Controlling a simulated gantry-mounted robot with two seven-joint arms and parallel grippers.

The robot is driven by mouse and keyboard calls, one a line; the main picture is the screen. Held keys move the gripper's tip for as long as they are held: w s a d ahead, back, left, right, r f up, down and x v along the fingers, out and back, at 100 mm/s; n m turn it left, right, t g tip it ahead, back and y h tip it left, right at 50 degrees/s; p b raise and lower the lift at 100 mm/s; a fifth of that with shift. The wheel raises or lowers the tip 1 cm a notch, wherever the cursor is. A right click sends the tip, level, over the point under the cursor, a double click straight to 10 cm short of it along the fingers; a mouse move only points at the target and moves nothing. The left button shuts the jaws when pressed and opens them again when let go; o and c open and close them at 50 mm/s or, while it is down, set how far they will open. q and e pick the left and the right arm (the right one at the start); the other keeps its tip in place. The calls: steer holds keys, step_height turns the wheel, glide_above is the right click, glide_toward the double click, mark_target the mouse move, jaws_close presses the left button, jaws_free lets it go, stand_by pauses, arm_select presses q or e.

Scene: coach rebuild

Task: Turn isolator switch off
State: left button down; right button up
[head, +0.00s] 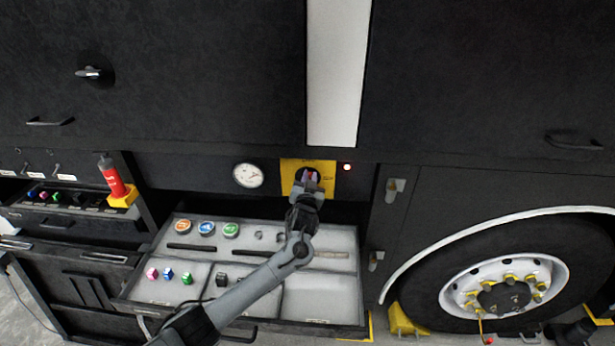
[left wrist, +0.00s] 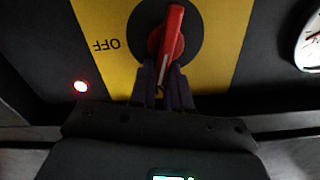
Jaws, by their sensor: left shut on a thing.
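The isolator switch has a red handle (left wrist: 171,42) on a dark round base, on a yellow plate (left wrist: 105,20) marked OFF. In the head view the yellow plate (head: 326,166) is on the dark panel at the centre. My left gripper (head: 308,180) reaches up to the switch from below and hides part of it. In the left wrist view its fingers (left wrist: 165,75) are shut on the near end of the red handle. The handle's long axis runs nearly in line with the fingers, a little tilted. My right gripper is not in view.
A lit red lamp (head: 347,167) is right of the plate, and a round gauge (head: 248,175) is left. An open drawer tray (head: 320,300) with coloured caps lies below, under my left arm. A wheel (head: 505,285) is at right, a red bottle (head: 112,178) at left.

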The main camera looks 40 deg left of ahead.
arm_select(q)
steer(key=shift+w+d+f+m+p, duration=0.2)
steer(key=shift+f+m+p, duration=0.4)
steer(key=shift+m, duration=1.85)
steer(key=shift+w+d+f+m+p, duration=0.2)
steer(key=shift+f+m+p, duration=0.45)
steer(key=shift+m, duration=1.85)
steer(key=shift+w+d+f+m+p, duration=0.1)
steer(key=shift+d+f+m+p, duration=0.45)
steer(key=shift+m, duration=1.9)
steer(key=shift+a+r, duration=0.1)
steer(key=shift+a, duration=0.15)
steer(key=c, duration=1.1)
jaws_free()
steer(key=shift+r, duration=0.1)
steer(key=shift+d+r, duration=0.1)
